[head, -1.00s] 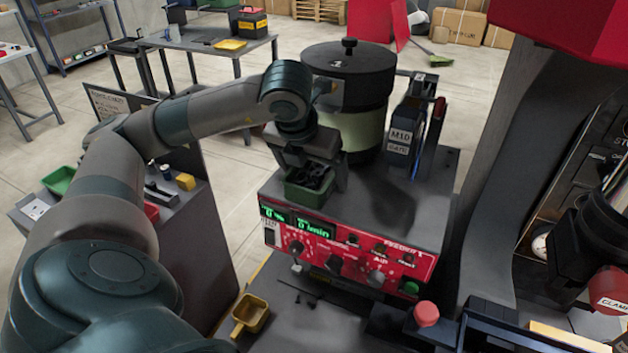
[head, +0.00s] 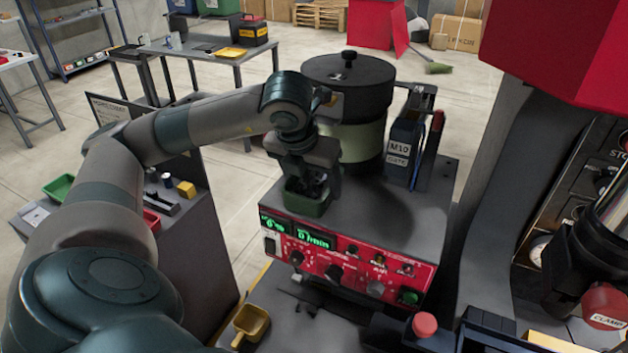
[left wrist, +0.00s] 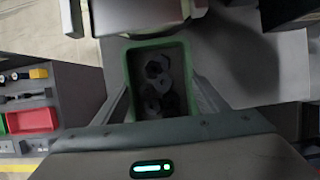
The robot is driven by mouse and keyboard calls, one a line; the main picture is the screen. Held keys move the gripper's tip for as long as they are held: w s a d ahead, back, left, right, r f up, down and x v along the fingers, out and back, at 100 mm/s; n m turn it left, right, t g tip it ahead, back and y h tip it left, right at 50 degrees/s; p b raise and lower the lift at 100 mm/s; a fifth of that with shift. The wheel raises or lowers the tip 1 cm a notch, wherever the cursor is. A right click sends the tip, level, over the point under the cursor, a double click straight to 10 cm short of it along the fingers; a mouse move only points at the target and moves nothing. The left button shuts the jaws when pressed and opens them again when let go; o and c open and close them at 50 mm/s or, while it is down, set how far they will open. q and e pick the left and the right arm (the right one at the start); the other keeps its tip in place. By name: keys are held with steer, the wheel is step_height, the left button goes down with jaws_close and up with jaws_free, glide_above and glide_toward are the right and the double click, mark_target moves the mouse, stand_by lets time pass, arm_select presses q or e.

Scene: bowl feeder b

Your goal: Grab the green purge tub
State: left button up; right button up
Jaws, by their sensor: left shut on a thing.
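The green purge tub (head: 306,207) is a small open green box with several dark nuts in it. In the head view it is at the front of the red-faced feeder's top, in front of the bowl. My left gripper (head: 308,184) comes down over it and is shut on it, with a finger on each side. The left wrist view shows the tub's green rim (left wrist: 129,77) between the two fingers, with dark nuts inside. I cannot tell whether the tub's bottom touches the surface. My right gripper is not in view.
The feeder bowl with its black lid (head: 349,82) stands just behind the gripper. An M10 bin (head: 402,148) is to its right. The red control panel (head: 345,257) is below. A yellow scoop (head: 250,322) lies at the front. A side cart holds another green tray (head: 58,188).

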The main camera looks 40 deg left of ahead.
mark_target(315, 195)
arm_select(q)
step_height(315, 195, up, 4)
steer(key=shift+w+f+b, duration=0.1)
steer(key=shift+f+b, duration=0.1)
steer(key=shift+b, duration=0.55)
steer(key=s+d+r, duration=0.4)
steer(key=d, duration=0.1)
steer(key=shift+s+d+r+p, duration=0.1)
steer(key=shift+s+r+p, duration=0.15)
steer(key=shift+r+p, duration=0.1)
steer(key=shift+s+d+r+b, duration=0.65)
steer(key=shift+s+d+b, duration=0.15)
steer(key=shift+d+b, duration=0.2)
steer(key=shift+s+d+r+b, duration=0.65)
steer(key=shift+s+d+b, duration=0.15)
steer(key=shift+b, duration=0.25)
steer(key=shift+d, duration=0.1)
